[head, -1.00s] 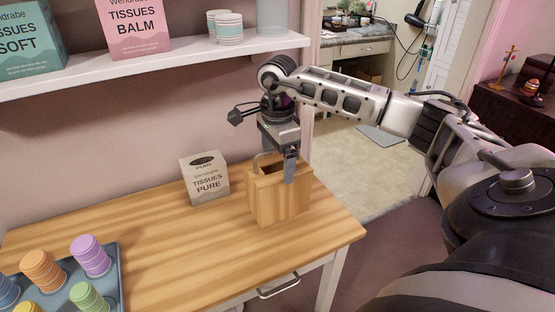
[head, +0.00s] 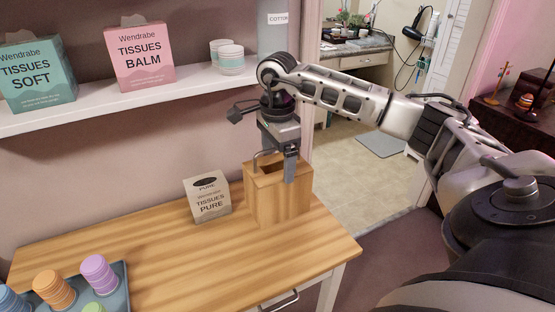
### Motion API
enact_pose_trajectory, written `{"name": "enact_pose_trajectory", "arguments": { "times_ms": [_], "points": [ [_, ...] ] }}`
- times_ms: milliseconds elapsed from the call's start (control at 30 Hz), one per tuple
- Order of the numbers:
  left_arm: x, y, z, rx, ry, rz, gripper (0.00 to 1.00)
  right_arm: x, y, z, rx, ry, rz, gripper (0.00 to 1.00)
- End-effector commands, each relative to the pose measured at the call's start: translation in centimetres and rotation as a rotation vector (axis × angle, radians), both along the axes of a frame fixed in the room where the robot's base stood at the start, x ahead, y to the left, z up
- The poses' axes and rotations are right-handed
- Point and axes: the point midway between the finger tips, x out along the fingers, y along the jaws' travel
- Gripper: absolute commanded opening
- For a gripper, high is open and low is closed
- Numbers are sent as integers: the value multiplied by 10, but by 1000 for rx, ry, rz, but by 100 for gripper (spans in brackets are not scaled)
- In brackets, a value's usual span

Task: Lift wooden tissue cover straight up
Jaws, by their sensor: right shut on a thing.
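The wooden tissue cover (head: 280,206) is an upright box of light wood with an open slot in its top, at the right end of the table (head: 180,254). My right gripper (head: 275,166) points down over it and is shut on its upper part, one finger on the near face and the other at the back left. Its wood blends with the tabletop, so I cannot tell whether its bottom edge is clear of the table. My left gripper is not in view.
A Tissues Pure box (head: 208,200) stands just left of the cover. A tray (head: 124,290) of coloured cup stacks is at front left. The shelf (head: 140,104) above holds pink and teal tissue boxes and cups. A doorway opens at right.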

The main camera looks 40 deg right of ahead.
Motion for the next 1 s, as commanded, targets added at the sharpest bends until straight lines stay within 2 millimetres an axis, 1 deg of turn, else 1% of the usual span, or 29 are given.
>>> {"name": "enact_pose_trajectory", "arguments": {
  "times_ms": [33,67,133,433,1000],
  "points": [
    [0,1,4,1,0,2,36,0,0,7,0,-2,0,55],
    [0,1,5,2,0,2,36,0,0,9,0,-2,0,55],
    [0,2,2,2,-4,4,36,1,0,12,1,-3,0,55],
    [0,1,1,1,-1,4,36,1,0,31,1,-3,0,55],
    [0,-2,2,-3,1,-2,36,0,1,33,0,-2,0,55]
  ]
}}
